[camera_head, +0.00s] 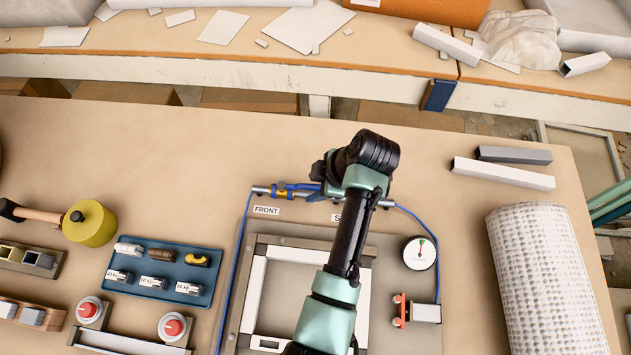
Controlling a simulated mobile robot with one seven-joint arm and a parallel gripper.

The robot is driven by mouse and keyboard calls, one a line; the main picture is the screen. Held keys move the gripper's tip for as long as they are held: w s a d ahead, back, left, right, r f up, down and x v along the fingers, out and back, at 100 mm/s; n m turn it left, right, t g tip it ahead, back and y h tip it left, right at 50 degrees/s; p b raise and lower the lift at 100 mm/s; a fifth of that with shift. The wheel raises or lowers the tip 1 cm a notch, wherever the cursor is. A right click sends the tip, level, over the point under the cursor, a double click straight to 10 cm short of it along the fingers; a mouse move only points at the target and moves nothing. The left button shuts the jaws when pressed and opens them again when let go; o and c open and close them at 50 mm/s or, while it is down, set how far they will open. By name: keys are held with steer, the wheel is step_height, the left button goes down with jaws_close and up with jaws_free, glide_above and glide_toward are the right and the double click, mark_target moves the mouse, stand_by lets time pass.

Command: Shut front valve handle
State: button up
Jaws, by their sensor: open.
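The front valve (283,190) has a yellow body and sits on the pipe along the top of the grey press plate, just above the FRONT label (266,210). Blue parts show to its right, running toward my wrist; I cannot tell which of them is the handle or how it is turned. My arm reaches up from the bottom, and its black and teal wrist is just right of the valve. My gripper's fingers are hidden behind the wrist. A second label (337,217), starting with S, is partly covered by my arm.
A round gauge (420,253) and blue hoses border the plate's right side. A blue tray (160,272) of fittings, red buttons (172,327) and a yellow-headed mallet (90,223) lie left. A textured roll (545,280) lies right. The table behind the pipe is clear.

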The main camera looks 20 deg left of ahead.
jaws_close()
stand_by(1.3)
